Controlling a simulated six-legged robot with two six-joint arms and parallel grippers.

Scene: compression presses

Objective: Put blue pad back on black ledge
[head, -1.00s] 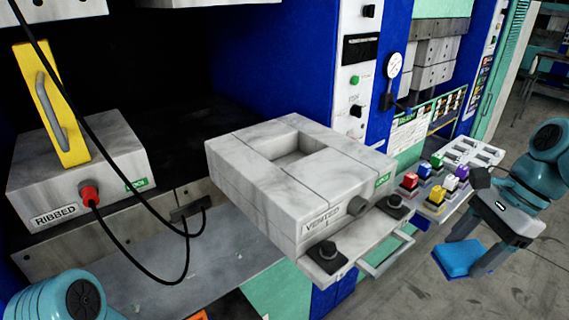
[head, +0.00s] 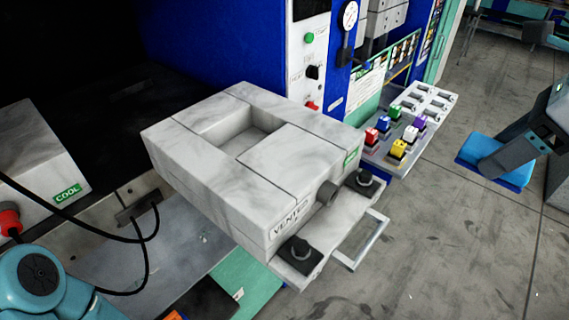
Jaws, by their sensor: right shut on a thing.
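The flat blue pad (head: 477,151) is at the right of the head view, above the grey floor. My right gripper (head: 507,152) is shut on the pad, with its fingers across the pad's right part. The pad is apart from the presses and the button panel. A dark, flat surface (head: 207,299) shows at the bottom, below the marble block; I cannot tell whether it is the black ledge. My left gripper is out of view; only a teal joint of my left arm shows at bottom left.
A marble block marked VENTED (head: 240,150) juts out, with black knobs and a metal handle (head: 362,240) at its front. A panel of coloured buttons (head: 395,140) stands between it and the pad. A COOL block (head: 35,150) with black cables is at left. Floor at right is clear.

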